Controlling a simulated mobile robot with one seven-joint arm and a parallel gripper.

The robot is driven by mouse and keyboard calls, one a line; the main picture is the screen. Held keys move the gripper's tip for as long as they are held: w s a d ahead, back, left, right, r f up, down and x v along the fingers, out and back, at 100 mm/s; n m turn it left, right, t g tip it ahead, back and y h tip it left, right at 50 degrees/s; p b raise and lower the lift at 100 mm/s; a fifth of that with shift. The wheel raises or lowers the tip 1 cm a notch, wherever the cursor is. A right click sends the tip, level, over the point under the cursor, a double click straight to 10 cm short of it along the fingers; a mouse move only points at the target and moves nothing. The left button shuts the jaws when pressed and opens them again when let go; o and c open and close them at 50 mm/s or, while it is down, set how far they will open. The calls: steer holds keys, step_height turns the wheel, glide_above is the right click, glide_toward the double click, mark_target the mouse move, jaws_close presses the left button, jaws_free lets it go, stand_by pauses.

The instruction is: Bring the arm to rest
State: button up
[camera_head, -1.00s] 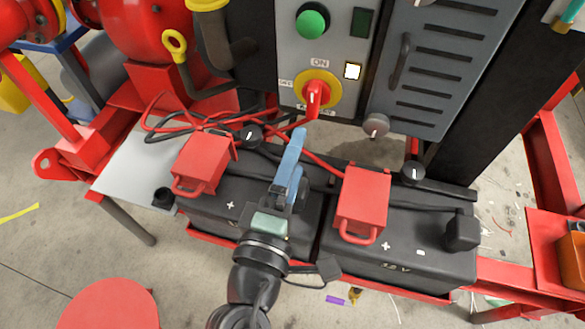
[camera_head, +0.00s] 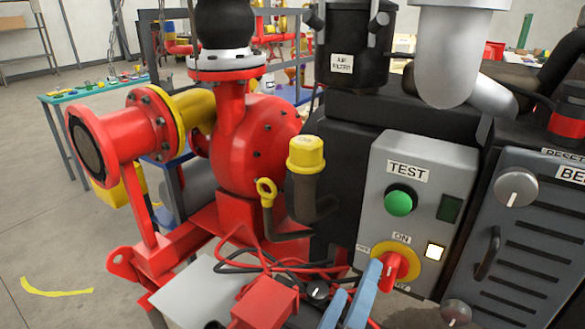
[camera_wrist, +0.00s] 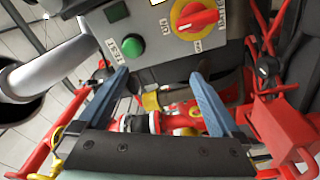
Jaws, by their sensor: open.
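My gripper (camera_head: 352,285) shows at the bottom edge of the head view, its two blue fingers spread apart. In the wrist view the fingers (camera_wrist: 158,78) stand wide apart with nothing gripped between them. The switch, on a yellow plate, also shows beyond the fingers in the wrist view (camera_wrist: 197,17). The rest of my arm is out of the head view.
The grey control panel (camera_head: 380,190) carries a green TEST button (camera_head: 399,201) and a lit square lamp (camera_head: 434,251). A red pump (camera_head: 245,150) stands left of it. A red battery terminal cover (camera_head: 265,303) and loose cables lie low, left of my gripper. Open floor lies far left.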

steer(key=s+a+r+m+t+y+p, duration=0.1)
steer(key=r+p, duration=0.4)
steer(key=r, duration=1.2)
steer(key=s+a+r+m+t+y+p, duration=0.2)
steer(key=a+r+m+t+y+p, duration=0.2)
steer(key=r, duration=1.4)
steer(key=s+a+r+m+t+y+p, duration=0.2)
steer(key=r+t+p, duration=0.4)
steer(key=r, duration=1.1)
steer(key=shift+a+r+m+y+p, duration=0.35)
steer(key=shift+a+y+p, duration=0.25)
steer(key=shift+y+p, duration=0.55)
